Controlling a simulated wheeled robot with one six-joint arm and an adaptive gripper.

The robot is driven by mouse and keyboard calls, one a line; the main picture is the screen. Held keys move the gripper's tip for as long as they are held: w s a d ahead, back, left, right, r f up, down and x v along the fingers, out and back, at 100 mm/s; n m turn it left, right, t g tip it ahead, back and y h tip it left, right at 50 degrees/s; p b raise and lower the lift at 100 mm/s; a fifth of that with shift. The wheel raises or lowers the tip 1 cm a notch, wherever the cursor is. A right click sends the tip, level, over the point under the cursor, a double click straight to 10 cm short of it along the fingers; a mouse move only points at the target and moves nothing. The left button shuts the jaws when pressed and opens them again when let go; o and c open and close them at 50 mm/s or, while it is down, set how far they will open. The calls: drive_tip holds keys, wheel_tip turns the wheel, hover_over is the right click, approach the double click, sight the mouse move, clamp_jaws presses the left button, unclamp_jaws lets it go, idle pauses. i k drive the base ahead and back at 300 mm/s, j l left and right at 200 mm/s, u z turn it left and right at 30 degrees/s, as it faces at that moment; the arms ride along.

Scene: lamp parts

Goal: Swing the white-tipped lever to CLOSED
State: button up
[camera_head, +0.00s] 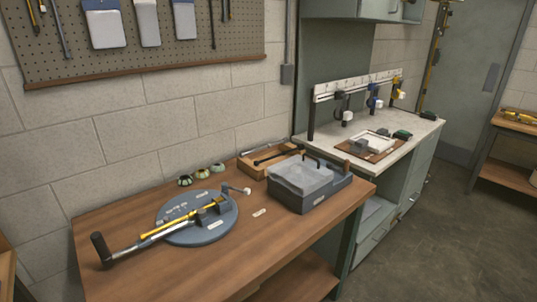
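A round blue-grey plate (190,236) lies on the wooden table. A long bar with yellow and silver sections (165,231) crosses it, with a thick black grip (101,246) past the plate's left side. A short lever with a white tip (247,191) sticks out past the plate's right edge, near a grey block (210,214). Pale labels (177,209) lie on the plate, too small to read, so I cannot tell which marks CLOSED. My gripper is not in view.
A grey box with a clear lid (300,181) stands right of the plate, before a wooden tray (262,160). Several small striped round items (201,174) sit behind the plate. The back counter (325,139) carries a rail (357,84) with white-ended fittings. The table's front is clear.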

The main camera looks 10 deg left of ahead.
sight(224, 186)
drive_tip(key=i+l, duration=0.6)
drive_tip(key=i, duration=0.2)
drive_tip(key=i+l, duration=0.65)
drive_tip(key=i, duration=0.15)
